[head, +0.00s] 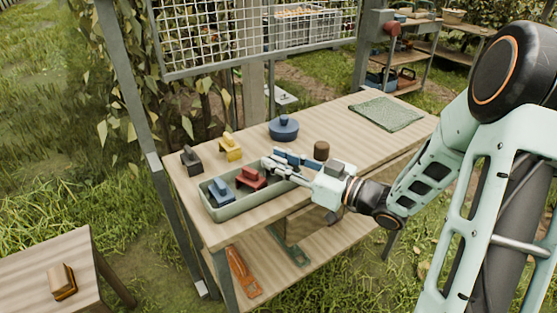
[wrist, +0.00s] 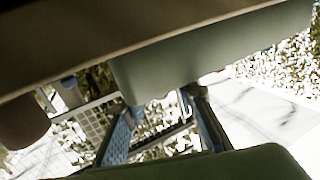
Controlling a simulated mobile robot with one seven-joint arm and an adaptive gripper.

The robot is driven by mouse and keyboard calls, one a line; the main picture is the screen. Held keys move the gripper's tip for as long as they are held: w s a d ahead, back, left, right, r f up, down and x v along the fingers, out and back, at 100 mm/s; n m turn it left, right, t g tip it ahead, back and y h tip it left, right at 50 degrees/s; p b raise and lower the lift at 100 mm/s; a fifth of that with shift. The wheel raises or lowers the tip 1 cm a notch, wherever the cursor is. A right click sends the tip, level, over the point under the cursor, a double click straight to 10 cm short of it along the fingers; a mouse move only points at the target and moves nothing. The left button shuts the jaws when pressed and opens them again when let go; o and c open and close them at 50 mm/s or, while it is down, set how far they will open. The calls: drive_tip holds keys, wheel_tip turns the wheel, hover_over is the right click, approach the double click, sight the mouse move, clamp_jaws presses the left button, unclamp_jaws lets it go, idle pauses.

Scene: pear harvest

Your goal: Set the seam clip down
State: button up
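No part is labelled as the seam clip, so I cannot tell which one it is. My gripper (head: 275,166) is low over the right end of a green tray (head: 235,212), beside a long blue piece (head: 297,158). I cannot tell if it touches or holds that piece. In the wrist view the two slotted fingers (wrist: 163,130) stand apart, but a pale green shape hides their tips. A blue handled block (head: 221,192) and a red one (head: 251,179) sit in the tray. A yellow one (head: 230,147) and a dark one (head: 191,159) stand behind it.
On the wooden bench (head: 345,135) are a round blue lidded object (head: 284,128), a brown cylinder (head: 321,150) and a green cloth (head: 386,113). An orange tool (head: 243,272) lies on the lower shelf. A side table at lower left holds a brown block (head: 62,281). A wire mesh panel hangs behind.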

drive_tip(key=shift+r, duration=0.25)
drive_tip(key=p+v, duration=0.1)
drive_tip(key=v, duration=1.1)
drive_tip(key=shift+f, duration=0.15)
